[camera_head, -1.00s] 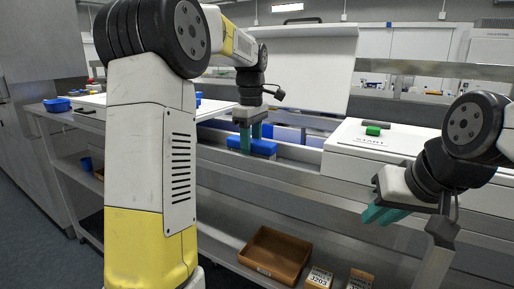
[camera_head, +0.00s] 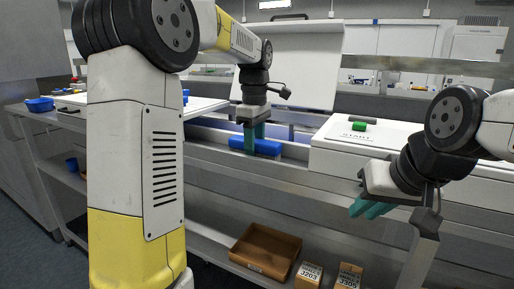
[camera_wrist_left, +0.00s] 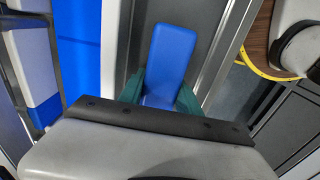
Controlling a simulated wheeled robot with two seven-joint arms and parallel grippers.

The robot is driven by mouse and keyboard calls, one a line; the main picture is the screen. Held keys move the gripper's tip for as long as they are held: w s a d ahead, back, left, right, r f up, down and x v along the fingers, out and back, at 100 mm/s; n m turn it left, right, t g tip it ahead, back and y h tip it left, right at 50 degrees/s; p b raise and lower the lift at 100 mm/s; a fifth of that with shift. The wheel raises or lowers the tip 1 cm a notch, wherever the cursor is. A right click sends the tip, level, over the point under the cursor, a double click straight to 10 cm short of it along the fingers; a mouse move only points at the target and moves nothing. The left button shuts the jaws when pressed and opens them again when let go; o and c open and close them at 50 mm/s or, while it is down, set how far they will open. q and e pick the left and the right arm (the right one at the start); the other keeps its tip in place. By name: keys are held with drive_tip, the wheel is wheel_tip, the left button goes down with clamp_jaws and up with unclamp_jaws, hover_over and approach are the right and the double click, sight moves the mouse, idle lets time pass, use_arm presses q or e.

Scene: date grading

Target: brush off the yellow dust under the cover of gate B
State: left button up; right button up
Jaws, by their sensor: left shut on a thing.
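My left gripper (camera_head: 254,132) points down into the channel behind the front rail and is shut on a blue block-shaped tool (camera_head: 266,148). In the left wrist view the blue tool (camera_wrist_left: 170,58) sits between the green fingertips (camera_wrist_left: 160,95). A large white cover panel (camera_head: 290,65) stands raised behind the channel. I see no yellow dust and no gate letter; the channel floor under the tool is hidden. My right gripper (camera_head: 370,209), with teal fingers, hangs empty in front of the rail; its finger gap is unclear.
A white housing (camera_head: 335,158) marked START, with a green button (camera_head: 359,126), stands right of the channel. A white board (camera_head: 205,104) lies to the left. A brown tray (camera_head: 265,250) and small labelled boxes (camera_head: 309,274) sit on the lower shelf. A blue bowl (camera_head: 40,104) is far left.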

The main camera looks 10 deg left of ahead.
sight(234, 136)
use_arm(q)
drive_tip(key=shift+s+d, duration=0.25)
drive_tip(key=shift+d, duration=0.45)
drive_tip(key=shift+s+d, duration=0.25)
drive_tip(key=shift+d, duration=0.4)
drive_tip(key=shift+s+d, duration=0.25)
drive_tip(key=shift+d, duration=0.45)
drive_tip(key=shift+w+a+f, duration=0.1)
drive_tip(key=shift+w+a, duration=0.2)
drive_tip(key=shift+a, duration=0.55)
drive_tip(key=shift+w+a+f, duration=0.1)
drive_tip(key=shift+w+a, duration=0.2)
drive_tip(key=shift+a, duration=0.55)
drive_tip(key=shift+w+a+r, duration=0.1)
drive_tip(key=shift+w+a, duration=0.2)
drive_tip(key=shift+a, duration=0.45)
drive_tip(key=shift+w+a+r, duration=0.1)
drive_tip(key=shift+w+a, duration=0.15)
drive_tip(key=shift+a, duration=0.55)
drive_tip(key=shift+w+a+r, duration=0.1)
drive_tip(key=shift+w+a, duration=0.2)
drive_tip(key=shift+a, duration=0.45)
drive_tip(key=shift+w+a+f, duration=0.1)
drive_tip(key=shift+w+a, duration=0.15)
drive_tip(key=shift+a, duration=0.4)
drive_tip(key=shift+w+a+f, duration=0.1)
drive_tip(key=shift+w+a, duration=0.1)
drive_tip(key=shift+a, duration=0.4)
drive_tip(key=shift+r, duration=0.1)
drive_tip(key=shift+r, duration=5.95)
